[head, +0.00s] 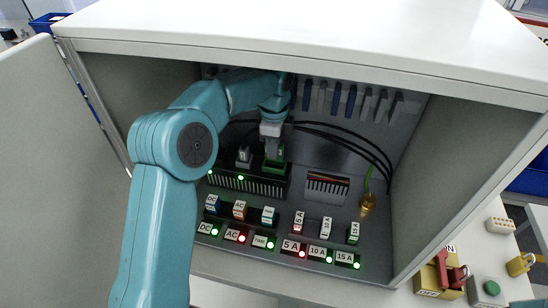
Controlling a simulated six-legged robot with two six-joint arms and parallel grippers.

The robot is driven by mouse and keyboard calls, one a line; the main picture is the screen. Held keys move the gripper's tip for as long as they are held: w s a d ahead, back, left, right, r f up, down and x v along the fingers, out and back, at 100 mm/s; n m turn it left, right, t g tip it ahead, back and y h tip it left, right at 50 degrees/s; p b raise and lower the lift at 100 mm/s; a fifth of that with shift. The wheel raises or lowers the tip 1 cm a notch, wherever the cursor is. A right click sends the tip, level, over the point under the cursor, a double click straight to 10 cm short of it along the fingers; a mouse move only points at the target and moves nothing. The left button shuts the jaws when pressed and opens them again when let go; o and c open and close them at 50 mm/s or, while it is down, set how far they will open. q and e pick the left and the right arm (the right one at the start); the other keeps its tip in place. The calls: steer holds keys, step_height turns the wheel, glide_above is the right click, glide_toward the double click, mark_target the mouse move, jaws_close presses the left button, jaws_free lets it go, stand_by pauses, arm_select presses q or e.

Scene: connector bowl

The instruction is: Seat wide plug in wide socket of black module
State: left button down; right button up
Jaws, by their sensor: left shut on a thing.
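The black module (240,186) sits at the back left of the open cabinet, with a ribbed front and a lit green light. My left gripper (272,146) reaches in from the left and points down over the module's right part. It is shut on the wide plug, which is mostly hidden by the fingers. A green wide socket (275,164) shows right below the fingers. I cannot tell whether the plug is in it or just above it. A smaller grey plug (243,156) stands on the module to the left. My right gripper is out of view.
Black cables (345,141) curve across the back wall below a row of blue and grey clips (350,100). A multicoloured wire connector (327,186) and a brass fitting (367,204) are to the right. Labelled switches with lights (292,247) line the front. Cabinet walls bound both sides.

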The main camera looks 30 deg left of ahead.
arm_select(q)
step_height(320, 180, down, 4)
steer(key=shift+w+f, duration=0.1)
steer(key=shift+w, duration=0.05)
